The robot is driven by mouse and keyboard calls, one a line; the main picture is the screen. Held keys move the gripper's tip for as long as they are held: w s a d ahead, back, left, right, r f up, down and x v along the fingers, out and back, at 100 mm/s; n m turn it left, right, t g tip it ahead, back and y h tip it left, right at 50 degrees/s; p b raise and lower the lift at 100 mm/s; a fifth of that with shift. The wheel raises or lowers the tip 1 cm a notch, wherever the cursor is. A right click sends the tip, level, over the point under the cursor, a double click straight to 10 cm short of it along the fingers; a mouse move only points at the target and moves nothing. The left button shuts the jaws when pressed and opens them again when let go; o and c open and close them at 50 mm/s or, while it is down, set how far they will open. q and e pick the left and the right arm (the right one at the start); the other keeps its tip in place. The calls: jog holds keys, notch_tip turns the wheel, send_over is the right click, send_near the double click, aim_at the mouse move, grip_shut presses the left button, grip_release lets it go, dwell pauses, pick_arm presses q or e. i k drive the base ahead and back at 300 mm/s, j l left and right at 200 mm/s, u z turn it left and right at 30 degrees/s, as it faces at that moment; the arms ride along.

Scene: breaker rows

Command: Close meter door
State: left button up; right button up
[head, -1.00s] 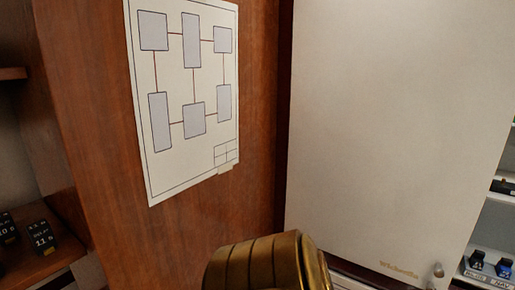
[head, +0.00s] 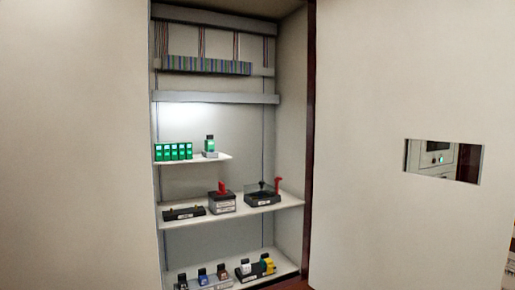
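A large pale door panel (head: 390,230) stands at the right of the view. It has a small rectangular window (head: 443,160), through which grey equipment with a small green light shows; this looks like the meter door. Neither of my grippers is in view.
A lit, open cabinet (head: 212,120) between the panels holds shelves with green modules (head: 173,152), red-handled switches (head: 222,190) and several small breakers (head: 203,276). Another plain pale panel (head: 75,150) fills the left side. A dark edge (head: 308,150) borders the cabinet's right.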

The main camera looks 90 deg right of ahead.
aim_at(389, 73)
jog(key=k+l+z, duration=0.9)
jog(key=l+z, duration=0.15)
jog(key=k+l+z, duration=0.15)
jog(key=l+z, duration=0.2)
jog(key=l, duration=0.15)
